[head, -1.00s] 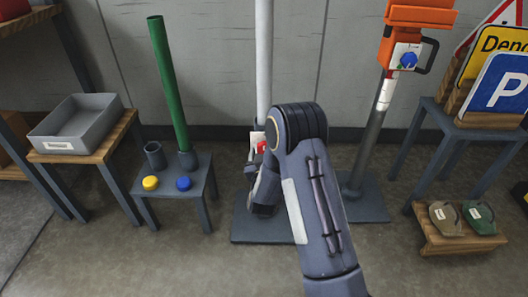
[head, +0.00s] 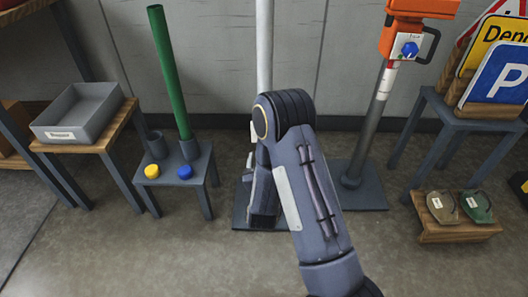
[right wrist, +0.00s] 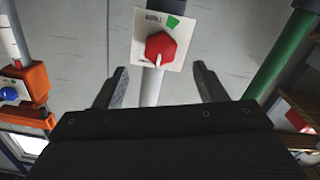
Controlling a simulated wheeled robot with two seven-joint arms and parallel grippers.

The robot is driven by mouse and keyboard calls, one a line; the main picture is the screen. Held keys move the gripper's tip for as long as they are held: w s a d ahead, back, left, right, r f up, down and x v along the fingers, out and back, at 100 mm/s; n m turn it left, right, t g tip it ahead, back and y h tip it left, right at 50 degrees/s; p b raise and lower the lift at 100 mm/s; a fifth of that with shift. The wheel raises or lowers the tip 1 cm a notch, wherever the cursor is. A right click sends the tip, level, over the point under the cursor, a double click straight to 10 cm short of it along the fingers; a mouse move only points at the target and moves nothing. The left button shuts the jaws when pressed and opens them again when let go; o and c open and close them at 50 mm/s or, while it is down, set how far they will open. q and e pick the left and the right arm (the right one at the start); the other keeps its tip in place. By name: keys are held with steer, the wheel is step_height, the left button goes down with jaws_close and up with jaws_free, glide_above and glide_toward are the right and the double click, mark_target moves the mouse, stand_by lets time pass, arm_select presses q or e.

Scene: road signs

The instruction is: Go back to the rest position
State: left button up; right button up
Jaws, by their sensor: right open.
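My right arm reaches forward over the floor in the head view, and its gripper is hidden behind its own links there. In the right wrist view my right gripper (right wrist: 161,82) is open, with nothing between its fingers. A red knob (right wrist: 160,48) on a white plate (right wrist: 142,58) appears ahead of the fingertips, on a pale pole (right wrist: 150,88). The fingers look apart from the knob. In the head view the same pole (head: 264,45) rises behind my arm, and the knob is hidden. My left gripper is not in view.
A small table (head: 208,160) with a green post (head: 168,75), yellow button (head: 152,171) and blue button (head: 185,172) stands left. An orange device (head: 405,40) on a grey pole stands right, near a stand with signs (head: 500,75). Grey floor (head: 110,255) is open in front.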

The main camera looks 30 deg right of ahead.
stand_by(0.4)
steer(key=s+a+r+m+g+y, duration=0.1)
steer(key=s+a+r+g+y, duration=0.1)
steer(key=s+a+r+y, duration=0.25)
steer(key=s+a+r+g+y, duration=0.2)
steer(key=s+r+y, duration=0.1)
steer(key=r+y, duration=0.35)
steer(key=s+a+r+n+g+y, duration=0.1)
steer(key=s+a+g, duration=0.2)
steer(key=s, duration=0.7)
steer(key=s+a+r+n+g+y, duration=0.1)
steer(key=s+a+g, duration=0.1)
steer(key=s, duration=0.8)
step_height(320, 180, up, 35)
steer(key=s+p, duration=0.1)
steer(key=p, duration=3.3)
steer(key=shift+s+f+n+g+p, duration=0.2)
steer(key=shift+s+n+g+p, duration=0.1)
steer(key=shift+p, duration=0.1)
steer(key=shift+o, duration=0.3)
steer(key=shift+w, duration=0.1)
